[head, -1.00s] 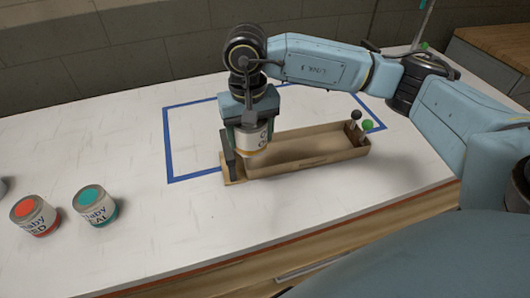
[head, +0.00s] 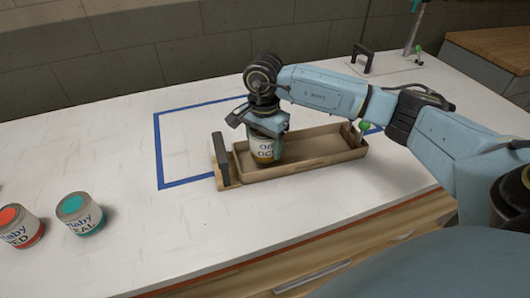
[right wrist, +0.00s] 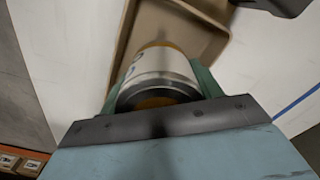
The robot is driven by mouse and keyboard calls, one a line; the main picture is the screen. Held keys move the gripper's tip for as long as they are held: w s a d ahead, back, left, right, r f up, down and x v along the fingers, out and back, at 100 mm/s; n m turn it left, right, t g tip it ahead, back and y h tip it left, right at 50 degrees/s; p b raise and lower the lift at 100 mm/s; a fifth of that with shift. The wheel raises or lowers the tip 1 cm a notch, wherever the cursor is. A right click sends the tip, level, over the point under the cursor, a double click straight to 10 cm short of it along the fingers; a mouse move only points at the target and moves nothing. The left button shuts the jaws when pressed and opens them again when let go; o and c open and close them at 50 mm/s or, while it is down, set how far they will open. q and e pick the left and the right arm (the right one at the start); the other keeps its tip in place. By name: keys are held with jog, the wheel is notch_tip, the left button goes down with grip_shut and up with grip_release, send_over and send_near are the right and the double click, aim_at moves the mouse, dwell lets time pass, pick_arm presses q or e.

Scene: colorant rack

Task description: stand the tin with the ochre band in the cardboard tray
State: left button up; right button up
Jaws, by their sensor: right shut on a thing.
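The tin with the ochre band (head: 263,149) is white with dark lettering. It looks roughly upright at the left part of the cardboard tray (head: 312,166), within its walls as seen from the head. The tray's front wall is near its lower edge, and I cannot tell if its base touches the tray floor. My right gripper (head: 265,133) is shut on the tin from above. In the right wrist view, the tin (right wrist: 163,68) sits between the fingers, with the tray (right wrist: 205,22) beyond it. My left gripper is not in view.
A red tin (head: 20,228) and a teal tin (head: 80,215) stand at far left. Blue tape (head: 157,150) outlines the area; white table between is clear.

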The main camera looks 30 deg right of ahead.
aim_at(264, 153)
jog(key=shift+f, duration=1.6)
jog(key=shift+f, duration=0.15)
jog(key=o, duration=0.9)
notch_tip(264, 153, up, 12)
jog(key=shift+r, duration=0.15)
